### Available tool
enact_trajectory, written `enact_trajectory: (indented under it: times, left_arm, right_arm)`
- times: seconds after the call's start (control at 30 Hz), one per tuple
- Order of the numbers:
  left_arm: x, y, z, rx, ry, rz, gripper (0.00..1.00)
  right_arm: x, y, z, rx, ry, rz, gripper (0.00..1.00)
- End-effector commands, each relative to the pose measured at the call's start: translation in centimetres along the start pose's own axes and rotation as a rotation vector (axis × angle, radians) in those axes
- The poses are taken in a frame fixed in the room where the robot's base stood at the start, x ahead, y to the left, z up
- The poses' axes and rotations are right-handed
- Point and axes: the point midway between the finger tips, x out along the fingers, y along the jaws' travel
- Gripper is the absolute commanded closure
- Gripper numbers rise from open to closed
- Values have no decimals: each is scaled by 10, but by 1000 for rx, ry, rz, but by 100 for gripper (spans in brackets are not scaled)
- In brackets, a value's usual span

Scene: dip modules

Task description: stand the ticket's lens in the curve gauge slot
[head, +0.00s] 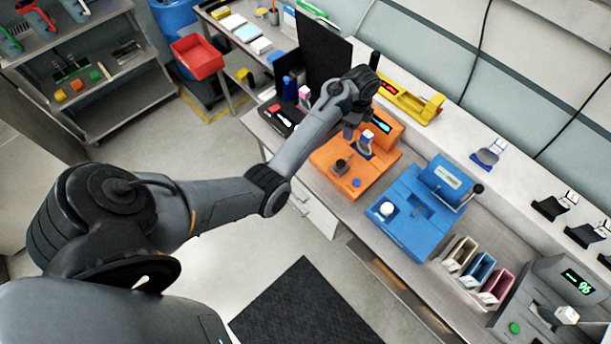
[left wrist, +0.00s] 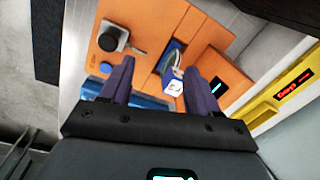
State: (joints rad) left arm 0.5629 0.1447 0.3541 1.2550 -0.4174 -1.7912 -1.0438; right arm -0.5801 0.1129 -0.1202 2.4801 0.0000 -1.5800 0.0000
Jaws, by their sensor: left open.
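A lens in a blue holder with a white tag (head: 366,143) stands in the recess of an orange bench device (head: 335,157). In the left wrist view, the lens holder (left wrist: 172,78) shows between and beyond my fingertips, upright in its recess of the orange device (left wrist: 145,22). My left gripper (head: 350,132) is open and over the orange device, next to the lens. Its two fingers (left wrist: 157,68) are apart with nothing seen gripped between them. I cannot read a label that tells which device is the curve gauge. My right gripper is out of view.
A blue device (head: 400,222) stands to the right of the orange one. A yellow device (head: 412,101) with a red display is behind. Coloured trays (head: 480,272) and a grey machine (head: 545,290) stand farther right. A dark monitor (head: 322,48) is close behind my arm.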

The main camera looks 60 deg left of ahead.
Motion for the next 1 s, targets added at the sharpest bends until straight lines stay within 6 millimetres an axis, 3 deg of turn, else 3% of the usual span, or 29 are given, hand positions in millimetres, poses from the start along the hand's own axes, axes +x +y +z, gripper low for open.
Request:
enact_trajectory:
  times: [0.1,0.17,0.3,0.5,0.6,0.8,1.0]
  left_arm:
    - [28,50,10,-160,-58,-66,39]
    - [37,77,10,-241,-66,-106,39]
    - [45,152,2,-414,-35,-176,39]
    - [30,258,-16,-637,90,-194,39]
    - [14,300,-22,-735,154,-174,39]
    - [-11,347,-28,-865,235,-127,39]
    - [-20,359,-30,-904,258,-111,39]
  right_arm:
    - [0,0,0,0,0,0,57]
    - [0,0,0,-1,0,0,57]
    - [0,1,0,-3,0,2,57]
    - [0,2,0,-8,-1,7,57]
    - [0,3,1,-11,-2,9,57]
    - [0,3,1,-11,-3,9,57]
    - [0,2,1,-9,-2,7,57]
